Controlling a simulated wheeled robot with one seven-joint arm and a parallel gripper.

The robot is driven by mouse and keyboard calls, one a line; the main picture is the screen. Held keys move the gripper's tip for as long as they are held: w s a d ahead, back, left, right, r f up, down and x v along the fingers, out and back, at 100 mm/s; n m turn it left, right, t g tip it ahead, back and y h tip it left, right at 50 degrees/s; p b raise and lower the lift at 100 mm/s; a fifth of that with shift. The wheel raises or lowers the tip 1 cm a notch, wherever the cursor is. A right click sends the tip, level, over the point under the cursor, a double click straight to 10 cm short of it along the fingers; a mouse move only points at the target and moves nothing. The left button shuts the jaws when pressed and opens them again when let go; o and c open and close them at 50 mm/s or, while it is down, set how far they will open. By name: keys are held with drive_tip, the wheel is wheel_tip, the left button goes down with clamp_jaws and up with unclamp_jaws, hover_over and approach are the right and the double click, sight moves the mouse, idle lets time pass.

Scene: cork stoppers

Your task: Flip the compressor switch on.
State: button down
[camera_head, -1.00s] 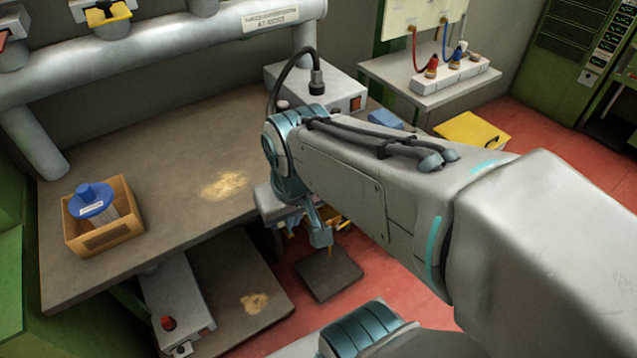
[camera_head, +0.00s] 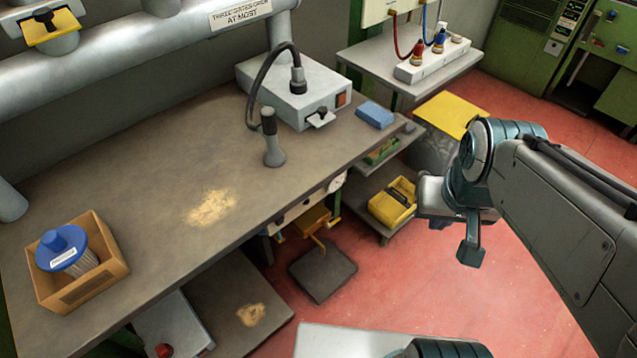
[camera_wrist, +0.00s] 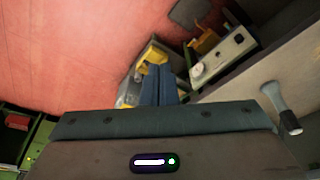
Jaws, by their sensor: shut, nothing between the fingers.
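No label reads as compressor, so I cannot tell for sure which unit it is. A grey box (camera_head: 292,88) on the bench has an orange-red rocker switch (camera_head: 341,99) and a small lever (camera_head: 321,117) on its front. A pale panel with a gauge (camera_head: 336,182) is under the bench edge; in the wrist view a pale panel with dark knobs (camera_wrist: 222,60) shows. The switch positions are too small to read. My gripper (camera_head: 470,254) is right of the bench, over the red floor, apart from all these. In the wrist view its blue fingers (camera_wrist: 158,84) are together and empty.
A yellow bin (camera_head: 392,201) sits on a low shelf. A cardboard box (camera_head: 78,275) is at left.

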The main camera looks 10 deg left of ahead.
drive_tip(key=shift+d, duration=0.1)
drive_tip(key=w+a+f+n+t+y+b, duration=0.1)
drive_tip(key=w+a+f+n+t+b, duration=0.2)
drive_tip(key=w+f+b, duration=0.75)
drive_tip(key=w+a+f+n+t+y+b, duration=0.15)
drive_tip(key=w+a+f+n+b, duration=0.3)
drive_tip(key=w+f, duration=1)
drive_tip(key=s+a+f+n+t+y+b, duration=0.15)
drive_tip(key=a+f+b, duration=0.25)
drive_tip(key=f, duration=0.5)
drive_tip(key=a+f+n+y+b, duration=0.2)
drive_tip(key=a+f+y+b, duration=0.15)
drive_tip(key=f, duration=0.55)
drive_tip(key=s+a+f+m+t+y+b, duration=0.1)
drive_tip(key=s+a+f+t+y+b, duration=0.3)
drive_tip(key=a+f+y+b, duration=0.3)
wheel_tip(320, 180, down, 5)
drive_tip(key=s+a+b, duration=0.1)
drive_tip(key=b, duration=0.3)
drive_tip(key=shift+a+y, duration=0.35)
